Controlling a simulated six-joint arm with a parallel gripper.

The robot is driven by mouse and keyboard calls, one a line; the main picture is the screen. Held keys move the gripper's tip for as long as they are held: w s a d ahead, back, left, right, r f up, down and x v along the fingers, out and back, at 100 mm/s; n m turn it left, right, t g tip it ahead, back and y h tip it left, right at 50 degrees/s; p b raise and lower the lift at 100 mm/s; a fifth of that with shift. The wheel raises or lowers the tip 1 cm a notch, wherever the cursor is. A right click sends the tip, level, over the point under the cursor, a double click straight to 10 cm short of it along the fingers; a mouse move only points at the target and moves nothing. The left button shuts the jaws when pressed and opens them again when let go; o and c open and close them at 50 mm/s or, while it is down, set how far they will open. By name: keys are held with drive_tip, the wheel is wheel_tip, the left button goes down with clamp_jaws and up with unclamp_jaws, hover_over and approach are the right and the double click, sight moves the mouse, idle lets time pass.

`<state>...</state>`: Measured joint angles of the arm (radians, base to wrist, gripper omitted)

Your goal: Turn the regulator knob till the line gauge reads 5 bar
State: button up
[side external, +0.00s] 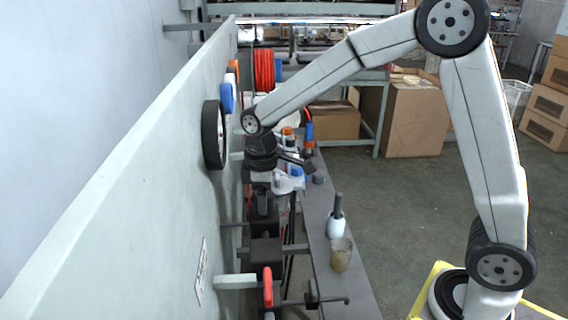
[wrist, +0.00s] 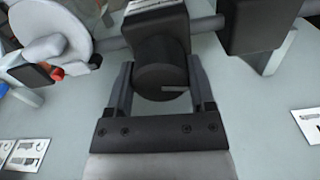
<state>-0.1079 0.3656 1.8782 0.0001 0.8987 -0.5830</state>
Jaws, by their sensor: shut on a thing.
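The regulator knob (wrist: 160,72) is a dark, round cylinder with a pale line on its face, pointing to the right in the wrist view. It sits below a black regulator body (wrist: 156,26). My gripper (wrist: 160,80) is shut on the knob, one finger on each side. In the side external view my gripper (side external: 262,190) points down at the black units along the panel, and the knob cannot be made out. A large black-rimmed round gauge (side external: 213,135) on the panel is seen nearly edge-on, so its reading cannot be told.
The pale panel (side external: 130,215) runs along the left. A red handle (side external: 267,287) stands out near the front. Another black block (wrist: 255,22) is right of the regulator.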

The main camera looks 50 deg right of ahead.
drive_tip(key=m, duration=0.6)
drive_tip(key=shift+r+m, duration=0.1)
drive_tip(key=shift+m, duration=0.2)
drive_tip(key=m, duration=0.5)
drive_tip(key=shift+m, duration=0.3)
drive_tip(key=o, duration=1.2)
drive_tip(key=shift+r, duration=0.1)
drive_tip(key=shift+r, duration=3.8)
